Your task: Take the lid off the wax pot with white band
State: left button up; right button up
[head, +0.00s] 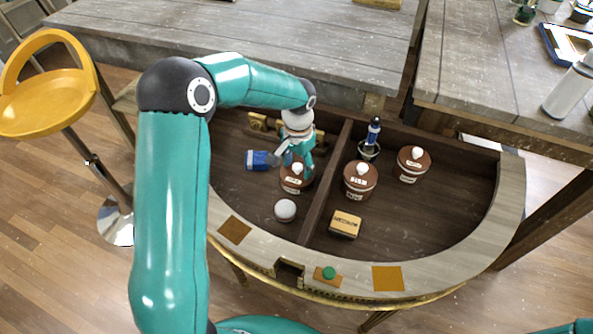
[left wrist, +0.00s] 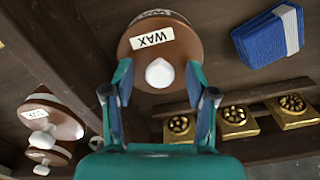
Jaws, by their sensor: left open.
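A pot with a brown lid, a white knob and a label reading WAX (left wrist: 158,38) is below my left gripper in the left wrist view; it also shows in the head view (head: 291,184). A pale band shows at its far edge, but its colour is hard to tell. My left gripper (head: 299,163) is open, pointing down over this lid. In the left wrist view, its fingertips (left wrist: 159,76) stand on either side of the white knob, with gaps visible. The lid sits on the pot. My right gripper is not in view.
Two similar lidded pots (head: 360,181) (head: 412,164) stand right of a wooden divider (head: 329,190). A blue box (head: 258,160), white ball (head: 285,210), wooden block (head: 345,224) and blue-handled tool (head: 372,135) are also in the tray. Gold pieces (left wrist: 236,121) lie near the pot.

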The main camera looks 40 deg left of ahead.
pick_arm(q)
grip_shut()
